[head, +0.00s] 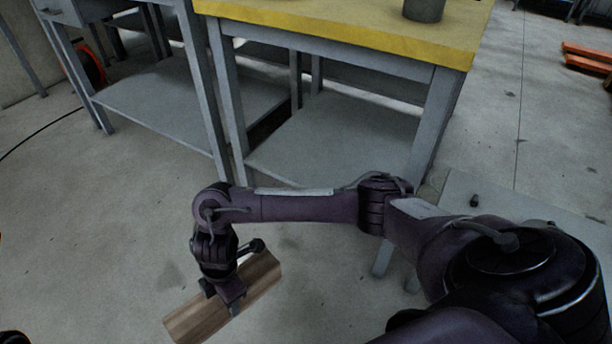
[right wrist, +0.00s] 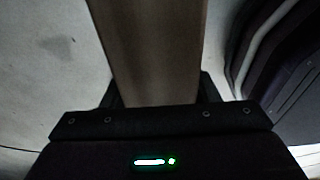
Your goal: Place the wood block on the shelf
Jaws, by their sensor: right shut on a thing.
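The wood block (head: 259,277) is a brown, long piece in the lower middle of the head view. My right gripper (head: 233,300) is shut on it around its middle, and the block lies slanted across the fingers. In the right wrist view the block (right wrist: 147,50) runs from between the fingers to the top edge. The block appears to be off the floor, though its height is hard to tell. The grey lower shelf (head: 340,140) under the yellow-topped table is bare where it shows. My left gripper is not in view.
The yellow tabletop (head: 350,28) above the shelf carries a grey cylinder (head: 424,9). Grey table legs (head: 436,125) frame the shelf opening. Another grey shelf (head: 165,105) stands to the left. Orange pieces (head: 587,55) lie at the far right.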

